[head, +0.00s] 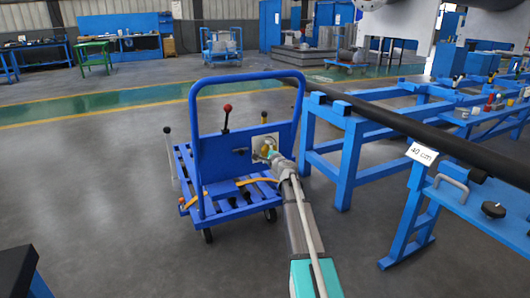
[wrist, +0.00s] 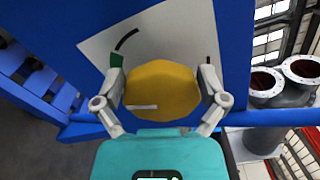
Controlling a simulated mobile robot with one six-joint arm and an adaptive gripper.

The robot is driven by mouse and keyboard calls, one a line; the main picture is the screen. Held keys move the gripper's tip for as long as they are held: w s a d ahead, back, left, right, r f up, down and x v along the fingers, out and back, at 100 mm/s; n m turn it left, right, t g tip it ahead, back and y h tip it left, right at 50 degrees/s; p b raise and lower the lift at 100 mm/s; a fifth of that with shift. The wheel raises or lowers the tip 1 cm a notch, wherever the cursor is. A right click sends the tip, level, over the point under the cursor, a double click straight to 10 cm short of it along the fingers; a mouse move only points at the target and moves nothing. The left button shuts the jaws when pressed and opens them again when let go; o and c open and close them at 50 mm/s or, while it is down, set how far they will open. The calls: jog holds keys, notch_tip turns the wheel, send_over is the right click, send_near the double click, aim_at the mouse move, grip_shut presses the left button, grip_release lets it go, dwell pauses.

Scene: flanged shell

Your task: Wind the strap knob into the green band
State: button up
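The strap knob (wrist: 165,88) is a yellow, many-sided knob on a white dial plate (wrist: 165,40), with a short white pointer line on its face at the lower left, pointing left. A green band (wrist: 117,62) shows on the plate at the knob's upper left, partly hidden by my left finger. My gripper (wrist: 163,82) has one finger on each side of the knob, both appearing to touch it. In the head view my gripper (head: 273,154) meets the knob (head: 266,148) on the blue cart's upright panel. The pointer is too small to read there.
The blue cart (head: 222,155) carries a red-topped lever (head: 227,108) and an orange strap (head: 188,202). A blue frame with a long black bar (head: 400,125) stands close on the right. The grey floor (head: 110,220) left of the cart is clear.

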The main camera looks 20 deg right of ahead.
jog(key=shift+s, duration=0.15)
dwell(0.3)
jog(key=s, duration=1.1)
jog(key=shift+s+d, duration=0.25)
jog(key=shift+s, duration=0.1)
jog(key=shift+a, duration=0.1)
